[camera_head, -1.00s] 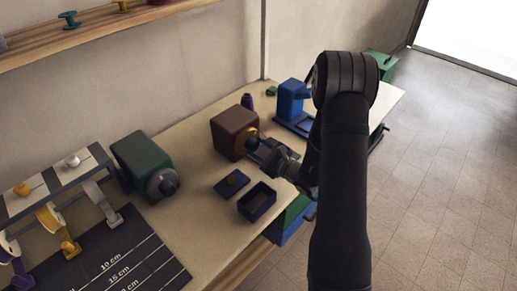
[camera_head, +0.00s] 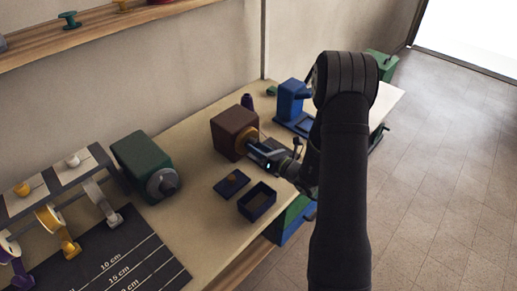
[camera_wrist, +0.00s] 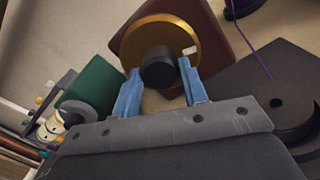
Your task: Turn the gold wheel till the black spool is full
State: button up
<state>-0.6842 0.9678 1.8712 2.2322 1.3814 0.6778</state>
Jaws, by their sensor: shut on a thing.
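The gold wheel (camera_wrist: 180,28) is on the front of a brown box (camera_wrist: 232,40), with a black hub at its middle and a small pale mark near its rim. It also shows in the head view (camera_head: 252,134), partly hidden by my gripper. My gripper (camera_wrist: 159,72) has its blue fingers on either side of the black hub and is shut on it. A dark round part (camera_wrist: 288,105) at the right of the wrist view may be the black spool; I cannot tell for sure. A purple thread (camera_wrist: 250,45) runs down towards it.
A green box (camera_head: 143,160) with a grey wheel stands to the left. A small open dark box (camera_head: 257,203) and its lid (camera_head: 231,184) lie in front. A blue device (camera_head: 292,100) stands behind right. Racked spools and a marked black mat (camera_head: 125,255) are at the left.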

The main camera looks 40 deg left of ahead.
jog(key=m, duration=0.4)
jog(key=shift+m, duration=2.6)
jog(key=o, duration=1)
jog(key=shift+c, duration=0.2)
jog(key=shift+d, duration=0.1)
jog(key=d, duration=1.7)
jog(key=shift+d, duration=0.15)
